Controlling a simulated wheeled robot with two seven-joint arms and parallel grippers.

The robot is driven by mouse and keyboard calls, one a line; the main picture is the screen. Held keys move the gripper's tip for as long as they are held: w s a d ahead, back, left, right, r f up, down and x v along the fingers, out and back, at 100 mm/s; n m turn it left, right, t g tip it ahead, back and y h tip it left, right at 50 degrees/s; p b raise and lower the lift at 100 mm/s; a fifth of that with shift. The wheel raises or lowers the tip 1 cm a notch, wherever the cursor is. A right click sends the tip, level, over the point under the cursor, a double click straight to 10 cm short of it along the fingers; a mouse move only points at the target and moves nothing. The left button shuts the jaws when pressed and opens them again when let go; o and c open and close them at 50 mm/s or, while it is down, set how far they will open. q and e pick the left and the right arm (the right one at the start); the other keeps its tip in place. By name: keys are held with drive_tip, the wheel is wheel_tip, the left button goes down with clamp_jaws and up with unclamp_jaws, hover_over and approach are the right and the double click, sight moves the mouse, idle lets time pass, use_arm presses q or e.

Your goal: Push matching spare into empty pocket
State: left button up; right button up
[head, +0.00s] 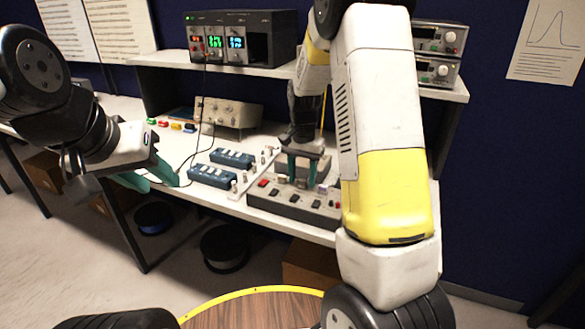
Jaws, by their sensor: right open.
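A grey block with a row of small dark, red and pale pieces, seemingly the pocketed holder (270,205), lies at the bench's front edge. My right gripper (302,180) points down over its back part, teal fingers apart. A small pale piece shows low between or behind the fingers; I cannot tell whether they touch it. My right arm hides the block's right end. Which pocket is empty and which piece is the spare are too small to tell. My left gripper (150,180) is open and empty, off the bench's front edge at left.
Two blue boxes (232,158) (212,176) lie left of the block, with small metallic pieces beside them. Several coloured connectors (176,126) and a beige instrument (229,114) stand further back. A shelf (190,60) with instruments overhangs the bench. Cables hang near the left gripper.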

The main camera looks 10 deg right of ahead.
sight(302, 181)
wheel_tip(302, 181, up, 8)
drive_tip(key=shift+f, duration=0.15)
idle(0.4)
drive_tip(key=shift+s+r, duration=0.2)
drive_tip(key=shift+r, duration=0.15)
drive_tip(key=s+a+r+n+t+y, duration=0.1)
drive_tip(key=s+r+n+t, duration=0.2)
drive_tip(key=s, duration=0.9)
drive_tip(key=s+a+r+n+t+y, duration=0.1)
drive_tip(key=s+r+n+t, duration=0.2)
drive_tip(key=s+r, duration=0.5)
drive_tip(key=s+n, duration=0.1)
drive_tip(key=s, duration=0.2)
drive_tip(key=shift+s+r, duration=0.35)
drive_tip(key=shift+s, duration=0.05)
drive_tip(key=shift+a, duration=0.1)
drive_tip(key=shift+c, duration=0.3)
